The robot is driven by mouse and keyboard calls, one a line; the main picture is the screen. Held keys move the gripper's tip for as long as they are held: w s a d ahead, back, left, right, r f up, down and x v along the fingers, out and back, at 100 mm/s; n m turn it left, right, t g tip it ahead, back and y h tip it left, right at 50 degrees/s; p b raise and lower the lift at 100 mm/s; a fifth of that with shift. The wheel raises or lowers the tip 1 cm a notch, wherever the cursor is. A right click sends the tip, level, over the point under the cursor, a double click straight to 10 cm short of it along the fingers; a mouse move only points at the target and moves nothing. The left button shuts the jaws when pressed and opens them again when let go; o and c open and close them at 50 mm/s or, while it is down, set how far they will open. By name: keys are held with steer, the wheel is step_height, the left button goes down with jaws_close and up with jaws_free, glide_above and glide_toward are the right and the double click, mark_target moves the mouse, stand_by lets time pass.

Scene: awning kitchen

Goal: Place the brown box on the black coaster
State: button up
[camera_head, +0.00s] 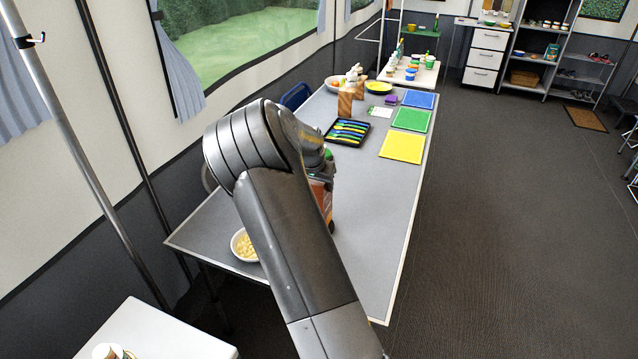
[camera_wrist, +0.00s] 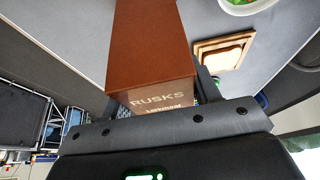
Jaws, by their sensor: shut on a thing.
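The brown box (camera_wrist: 155,45), lettered "RUSKS" on its pale lower face, is between the fingers of my gripper (camera_wrist: 163,98) in the wrist view. My gripper is shut on it. The box covers much of the middle of that view, with the grey table surface behind it. In the head view my arm hides most of the gripper, and only a small orange-brown patch shows beside it over the table. I cannot make out the black coaster in either view; my arm covers part of the table.
The long grey table (camera_head: 375,230) has free room at its near right. A white bowl of yellowish food (camera_head: 242,246) stands at its near left. A black cutlery tray (camera_head: 347,132), yellow mat (camera_head: 402,147) and green mat (camera_head: 411,120) lie farther back. The wrist view shows a wooden square (camera_wrist: 222,50).

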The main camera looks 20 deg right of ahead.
steer(key=o, duration=1.5)
steer(key=shift+c, duration=0.2)
steer(key=v, duration=1.1)
steer(key=shift+r, duration=0.15)
steer(key=s+a+r+n+y, duration=0.1)
steer(key=s+a+r+n, duration=0.15)
steer(key=s, duration=0.45)
steer(key=s+a+r+n+t+y, duration=0.1)
steer(key=s+a+r+y, duration=0.1)
steer(key=s+a+r, duration=0.35)
steer(key=s+a+r+n+y, duration=0.1)
steer(key=s+a+r, duration=0.1)
steer(key=s, duration=0.6)
steer(key=s+a+n, duration=0.2)
steer(key=s, duration=0.6)
steer(key=s+a+n+t, duration=0.1)
steer(key=s+a+n, duration=0.1)
steer(key=s, duration=0.6)
steer(key=shift+s+a+h, duration=0.25)
steer(key=shift+a+h, duration=0.15)
steer(key=shift+a, duration=0.1)
steer(key=shift+n, duration=0.25)
